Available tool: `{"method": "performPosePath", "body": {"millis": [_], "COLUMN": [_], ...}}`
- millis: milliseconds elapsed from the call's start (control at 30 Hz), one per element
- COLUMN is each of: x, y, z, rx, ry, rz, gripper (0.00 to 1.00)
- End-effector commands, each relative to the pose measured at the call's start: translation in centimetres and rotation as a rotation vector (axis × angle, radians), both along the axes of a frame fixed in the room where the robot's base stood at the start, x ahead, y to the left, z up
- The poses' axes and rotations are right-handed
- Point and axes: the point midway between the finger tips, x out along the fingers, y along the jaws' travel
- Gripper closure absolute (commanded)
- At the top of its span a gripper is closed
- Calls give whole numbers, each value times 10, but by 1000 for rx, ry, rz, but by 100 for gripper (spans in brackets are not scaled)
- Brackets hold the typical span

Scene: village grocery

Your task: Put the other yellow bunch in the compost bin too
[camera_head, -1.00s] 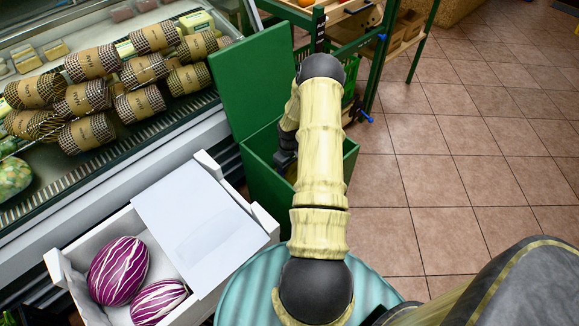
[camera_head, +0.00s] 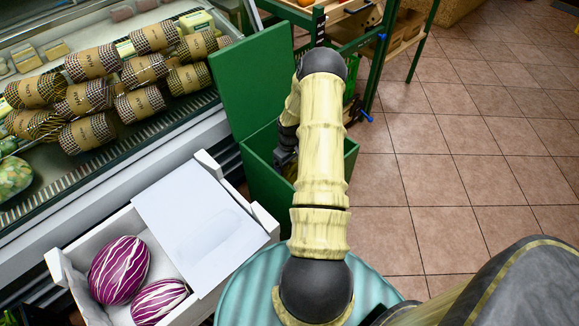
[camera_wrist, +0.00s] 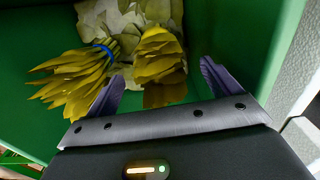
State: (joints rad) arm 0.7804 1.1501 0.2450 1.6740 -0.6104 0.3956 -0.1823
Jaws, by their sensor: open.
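The green compost bin (camera_head: 262,182) stands with its lid (camera_head: 250,85) upright behind it. The wrist view looks down into the bin (camera_wrist: 35,120). Two yellow leafy bunches lie inside on pale crumpled scraps. The left bunch (camera_wrist: 78,82) has a blue band around it and fans out to the lower left. The other yellow bunch (camera_wrist: 158,62) lies in the middle, beyond my jaws. My gripper (camera_wrist: 162,72) is open and empty, with its fingers spread above the bunches. In the head view my arm hides much of the bin's inside.
A white crate (camera_head: 75,275) with purple-striped heads (camera_head: 118,270) and a white board (camera_head: 200,230) stands in front of the bin at the left. A chilled counter with wrapped rolls (camera_head: 90,132) is further left. A green rack (camera_head: 375,75) stands behind the bin. Tiled floor is clear at right.

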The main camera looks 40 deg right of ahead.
Motion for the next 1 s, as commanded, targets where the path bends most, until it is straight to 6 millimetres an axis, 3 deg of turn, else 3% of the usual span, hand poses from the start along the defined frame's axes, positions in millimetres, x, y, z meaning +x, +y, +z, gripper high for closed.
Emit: {"method": "performPosePath", "body": {"millis": [633, 800, 1000], "x": [0, 1, 0], "y": [-1, -1, 0], "z": [131, 151, 155], "rx": [-3, -2, 0], "ry": [-3, -2, 0], "rz": [1, 0, 1], "gripper": [11, 11, 11]}}
